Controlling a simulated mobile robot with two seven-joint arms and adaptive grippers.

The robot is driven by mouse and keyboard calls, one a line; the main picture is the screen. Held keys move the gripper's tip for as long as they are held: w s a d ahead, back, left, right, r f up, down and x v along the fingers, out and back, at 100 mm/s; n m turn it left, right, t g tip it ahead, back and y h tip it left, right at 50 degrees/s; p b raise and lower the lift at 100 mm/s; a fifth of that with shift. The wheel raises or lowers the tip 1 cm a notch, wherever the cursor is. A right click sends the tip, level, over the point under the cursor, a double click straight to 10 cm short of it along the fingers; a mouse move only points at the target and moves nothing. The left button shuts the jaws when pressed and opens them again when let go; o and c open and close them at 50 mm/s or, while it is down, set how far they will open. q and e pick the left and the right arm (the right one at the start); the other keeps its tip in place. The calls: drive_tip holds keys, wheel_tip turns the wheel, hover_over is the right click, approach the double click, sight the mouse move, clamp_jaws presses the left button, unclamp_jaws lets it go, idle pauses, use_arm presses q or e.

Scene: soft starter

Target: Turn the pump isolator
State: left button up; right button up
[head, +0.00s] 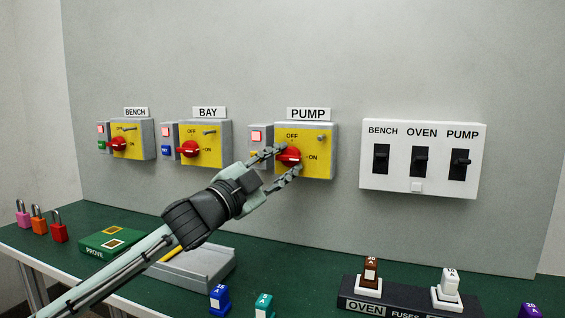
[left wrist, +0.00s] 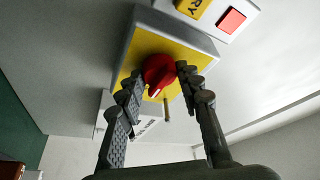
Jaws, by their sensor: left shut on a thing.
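The pump isolator (head: 323,167) is a grey box with a yellow face on the wall under a PUMP label. OFF is marked above its red knob (head: 288,157) and ON to the right. My left gripper (head: 289,159) reaches up from the lower left and is shut on the red knob, one finger on each side. The left wrist view shows the red knob (left wrist: 158,70) between the two fingers, against the yellow face (left wrist: 140,47). The fingers partly cover the knob in the head view, and I cannot tell its exact angle. My right gripper is not in view.
Bay (head: 213,151) and bench (head: 134,144) isolators hang to the left. A white switch panel (head: 420,185) hangs to the right. On the green bench are several padlocks (head: 39,220), a green PROVE box (head: 108,245), a grey tray (head: 205,268) under my arm, and a fuse block (head: 400,306).

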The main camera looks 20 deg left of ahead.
use_arm(q)
drive_tip(key=shift+a+r, duration=0.1)
drive_tip(key=o, duration=1.2)
drive_tip(key=shift+c, duration=0.2)
drive_tip(key=v, duration=1.2)
